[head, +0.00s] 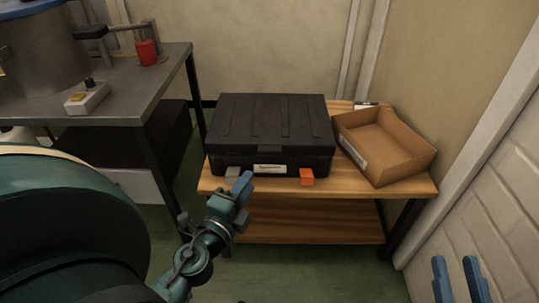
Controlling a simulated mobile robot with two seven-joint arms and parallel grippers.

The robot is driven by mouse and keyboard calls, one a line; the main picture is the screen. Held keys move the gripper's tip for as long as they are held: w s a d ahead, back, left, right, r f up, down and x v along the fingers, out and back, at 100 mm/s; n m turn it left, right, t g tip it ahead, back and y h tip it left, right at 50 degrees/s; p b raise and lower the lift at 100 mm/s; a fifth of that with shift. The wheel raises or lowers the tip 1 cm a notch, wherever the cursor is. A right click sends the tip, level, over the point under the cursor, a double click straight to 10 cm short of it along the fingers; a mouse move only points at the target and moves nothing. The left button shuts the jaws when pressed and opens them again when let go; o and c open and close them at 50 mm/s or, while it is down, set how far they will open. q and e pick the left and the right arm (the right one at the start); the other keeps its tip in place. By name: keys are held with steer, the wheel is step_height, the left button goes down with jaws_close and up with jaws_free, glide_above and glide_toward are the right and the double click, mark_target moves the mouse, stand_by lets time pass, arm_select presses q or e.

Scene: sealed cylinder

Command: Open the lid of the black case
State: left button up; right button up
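The black case (268,135) sits on the wooden table with its ribbed lid (275,115) down. Its front has a dark middle handle or clasp, a pale label (270,169), a grey tab (232,172) at the left and an orange tab (307,177) at the right. My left gripper (246,205) is in front of the case's left front corner, close to the grey tab; its fingers look apart, with nothing between them. Whether it touches the case is unclear. My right gripper (459,280) is at the bottom right, fingers apart and empty, away from the case.
An open cardboard box (385,145) stands right of the case on the wooden table (350,188). A metal workbench (130,90) with a red-handled clamp (146,52) and a switch box (87,97) is at the left. A pale wall panel is close on the right.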

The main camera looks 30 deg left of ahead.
arm_select(q)
steer(key=w+a+p, duration=0.1)
steer(key=w+p, duration=0.1)
steer(key=w, duration=0.8)
steer(key=shift+w+a, duration=0.35)
steer(key=shift+c, duration=0.3)
jaws_close()
